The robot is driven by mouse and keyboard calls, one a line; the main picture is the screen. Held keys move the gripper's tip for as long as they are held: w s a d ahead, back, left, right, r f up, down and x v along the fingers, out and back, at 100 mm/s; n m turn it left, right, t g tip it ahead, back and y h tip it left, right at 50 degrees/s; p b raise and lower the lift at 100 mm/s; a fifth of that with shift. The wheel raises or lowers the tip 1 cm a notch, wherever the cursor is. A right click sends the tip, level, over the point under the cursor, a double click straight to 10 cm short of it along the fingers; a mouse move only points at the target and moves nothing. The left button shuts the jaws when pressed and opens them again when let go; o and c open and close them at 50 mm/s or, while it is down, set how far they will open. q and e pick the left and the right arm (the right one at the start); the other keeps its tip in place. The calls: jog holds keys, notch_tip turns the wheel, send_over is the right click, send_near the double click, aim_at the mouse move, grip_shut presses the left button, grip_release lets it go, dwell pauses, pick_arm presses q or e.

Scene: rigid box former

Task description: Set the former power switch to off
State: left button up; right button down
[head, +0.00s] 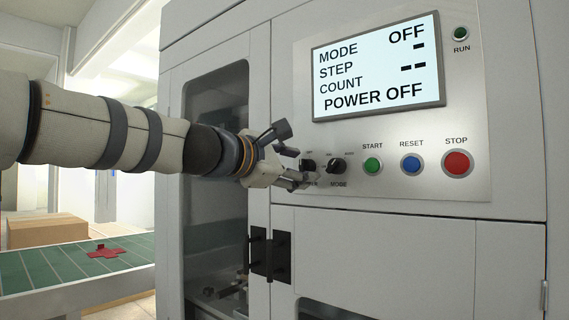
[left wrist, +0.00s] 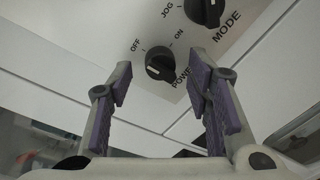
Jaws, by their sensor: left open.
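The power switch is a black rotary knob (head: 308,165) low on the former's grey control panel. In the left wrist view the power knob (left wrist: 160,63) lies below the OFF and ON labels; a pale mark shows on its face, but I cannot tell surely which label it points to. The display (head: 378,66) reads MODE OFF and POWER OFF. My left gripper (head: 289,157) is open just left of the knob in the head view. In the left wrist view its purple-padded fingers (left wrist: 162,84) stand on either side of the knob, apart from it. My right gripper is not in view.
The black mode knob (head: 336,166) sits close to the right. Green start (head: 373,166), blue reset (head: 412,164) and red stop (head: 457,163) buttons follow. A windowed door (head: 215,130) is behind my left arm. A green conveyor (head: 60,268) with a cardboard box (head: 47,231) stands left.

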pick_arm(q)
jog(key=v, duration=1.1)
jog(key=shift+r, duration=0.15)
jog(key=shift+d, duration=0.1)
